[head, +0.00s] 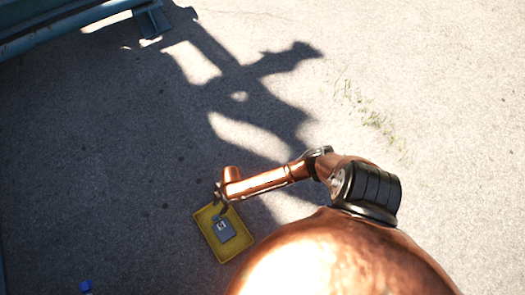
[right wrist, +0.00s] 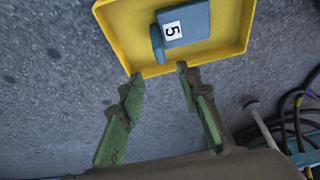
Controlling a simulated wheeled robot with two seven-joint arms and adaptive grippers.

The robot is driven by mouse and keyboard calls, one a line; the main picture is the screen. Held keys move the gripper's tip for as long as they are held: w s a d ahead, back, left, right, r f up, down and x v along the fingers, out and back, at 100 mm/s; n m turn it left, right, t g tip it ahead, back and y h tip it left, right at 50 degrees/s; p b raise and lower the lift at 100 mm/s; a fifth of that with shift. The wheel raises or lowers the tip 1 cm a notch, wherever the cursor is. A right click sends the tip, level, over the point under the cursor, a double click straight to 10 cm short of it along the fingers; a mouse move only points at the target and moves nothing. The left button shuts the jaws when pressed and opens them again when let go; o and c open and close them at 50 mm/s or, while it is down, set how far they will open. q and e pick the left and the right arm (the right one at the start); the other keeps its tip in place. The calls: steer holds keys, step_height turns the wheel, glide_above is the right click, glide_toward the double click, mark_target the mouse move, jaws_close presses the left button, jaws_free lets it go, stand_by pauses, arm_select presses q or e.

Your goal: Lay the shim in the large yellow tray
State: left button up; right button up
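The yellow tray (head: 243,241) lies on the ground at the lower middle of the head view, and its near rim shows at the top of the right wrist view (right wrist: 197,58). A blue-grey plate with a white "5" label, which looks like the shim (head: 223,230), lies inside the tray; it also shows in the right wrist view (right wrist: 195,22). My right gripper (head: 218,208) is at the tray's upper edge in the head view. In the right wrist view its green fingers (right wrist: 160,72) are apart with nothing between them, just short of the shim. My left gripper is out of view.
A blue metal frame (head: 75,32) stands at the upper left. A blue-capped item (head: 86,287) is at the bottom edge, left of the tray. Dark cables (right wrist: 298,115) lie at the right of the wrist view. The pavement around the tray is mostly clear.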

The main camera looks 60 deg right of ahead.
steer(key=s+a+r+m, duration=0.2)
steer(key=s+a, duration=0.1)
steer(key=s, duration=0.7)
steer(key=s+a+r+m, duration=0.2)
steer(key=s+a+m, duration=0.15)
steer(key=s, duration=0.65)
steer(key=s+d+r+m+h, duration=0.2)
steer(key=s+d+r+m, duration=0.4)
steer(key=s+d+r, duration=0.4)
steer(key=s+d, duration=0.1)
steer(key=s, duration=0.2)
steer(key=shift+d+r, duration=0.2)
steer(key=shift+d, duration=0.05)
steer(key=shift+s, duration=0.1)
